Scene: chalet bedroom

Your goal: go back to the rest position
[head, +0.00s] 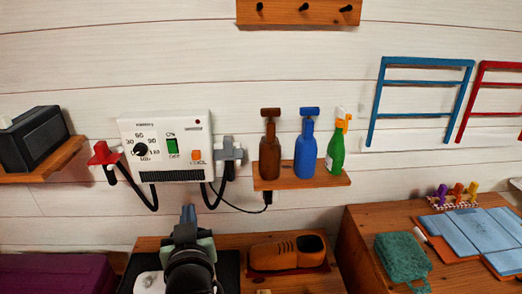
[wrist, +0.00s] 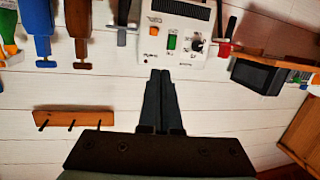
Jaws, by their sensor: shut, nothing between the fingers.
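My gripper (head: 188,213) shows at the bottom centre-left of the head view, above the wooden desk and below the white control box (head: 168,146). It points toward the wall. In the wrist view, which looks upside down, the fingers of my gripper (wrist: 160,76) are together and empty. Their tips appear just below the control box (wrist: 174,32) in that picture. I cannot tell the exact distance to the box, but no contact is clear. Part of the desk behind my arm is hidden.
A small shelf (head: 300,183) holds brown, blue and green spray bottles. A dark radio-like box (head: 34,138) sits at left. An orange shoe (head: 287,252) lies on the desk. A teal cloth (head: 402,256) and blue panels (head: 465,237) lie at right. A peg rack (head: 298,12) hangs above.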

